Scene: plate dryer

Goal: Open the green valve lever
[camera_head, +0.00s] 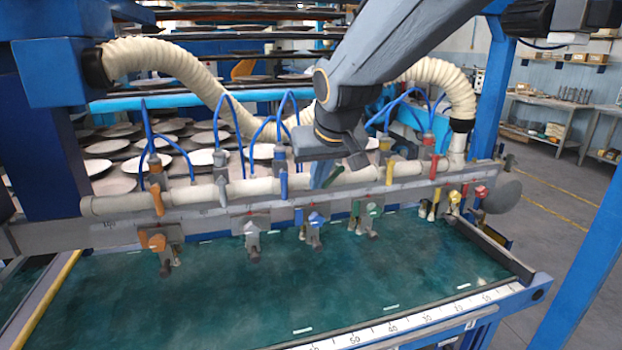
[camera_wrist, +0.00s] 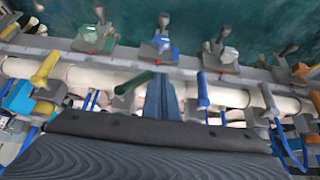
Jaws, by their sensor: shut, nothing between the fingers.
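My gripper (camera_head: 321,174) reaches down to the pipe manifold, with its blue-grey fingers shut and empty. In the head view, a green lever (camera_head: 334,176) slants just right of the fingertips. I cannot tell whether the fingers touch the bright green lever.
A green-handled valve (camera_head: 374,210) hangs lower right. Blue hoses (camera_head: 228,115) arch above. The green table surface (camera_head: 230,300) in front is clear.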

